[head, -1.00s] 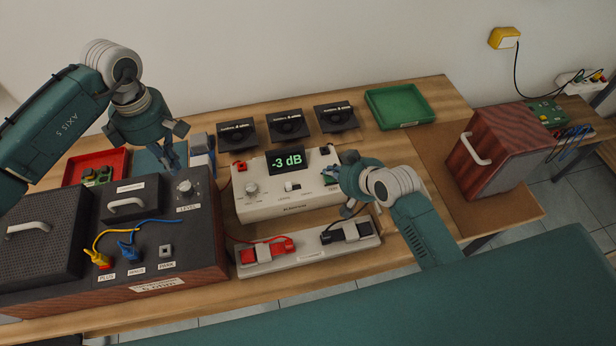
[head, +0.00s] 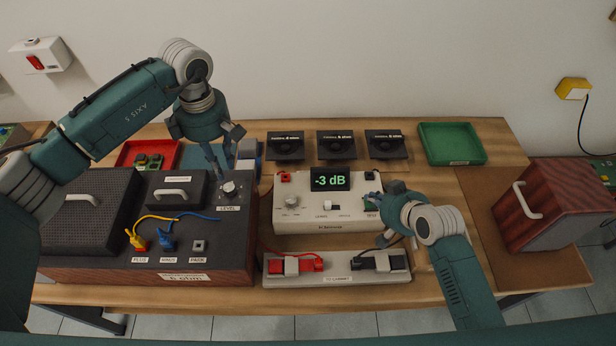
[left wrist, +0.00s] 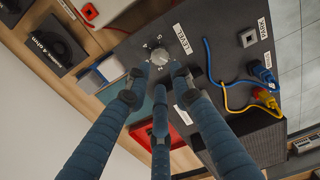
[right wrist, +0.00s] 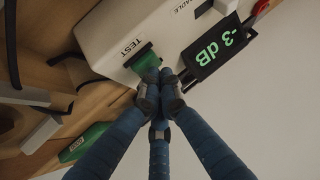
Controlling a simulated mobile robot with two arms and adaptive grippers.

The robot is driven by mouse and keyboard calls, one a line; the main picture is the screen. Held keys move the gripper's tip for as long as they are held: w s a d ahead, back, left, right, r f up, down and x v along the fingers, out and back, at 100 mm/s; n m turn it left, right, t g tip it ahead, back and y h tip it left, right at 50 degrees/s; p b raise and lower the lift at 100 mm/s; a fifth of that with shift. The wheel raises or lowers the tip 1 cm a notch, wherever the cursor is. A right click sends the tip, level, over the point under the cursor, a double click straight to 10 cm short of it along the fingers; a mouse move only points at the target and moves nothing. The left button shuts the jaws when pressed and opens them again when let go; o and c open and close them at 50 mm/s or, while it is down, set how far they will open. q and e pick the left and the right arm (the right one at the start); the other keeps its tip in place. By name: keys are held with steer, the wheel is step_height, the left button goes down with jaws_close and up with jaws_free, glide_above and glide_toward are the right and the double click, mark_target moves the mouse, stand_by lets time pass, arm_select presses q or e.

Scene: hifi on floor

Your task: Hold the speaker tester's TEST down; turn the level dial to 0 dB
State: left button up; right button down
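The white speaker tester (head: 300,215) has a display (head: 330,179) reading -3 dB. Its green TEST button (right wrist: 143,58) shows in the right wrist view, with my right gripper (right wrist: 162,78) at it. That gripper's fingers are bunched together with nothing between them, and the tips seem to touch the button; how far it is pressed I cannot tell. The silver level dial (head: 230,189) sits on the dark amplifier box (head: 215,255). My left gripper (head: 218,168) is just behind the dial. In the left wrist view the fingers are spread, with the dial (left wrist: 158,55) just beyond their tips.
Red and black plugs (head: 297,263) sit in a grey strip before the tester. Yellow and blue leads (head: 165,238) lie on the amplifier. Several black drivers (head: 337,144) and a green tray (head: 452,143) stand behind. A wooden speaker (head: 555,203) stands at right.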

arm_select(q)
steer(key=shift+o, duration=1.4)
step_height(320, 180, up, 4)
steer(key=n, duration=2.2)
steer(key=shift+w+f, duration=0.1)
steer(key=shift+f, duration=0.1)
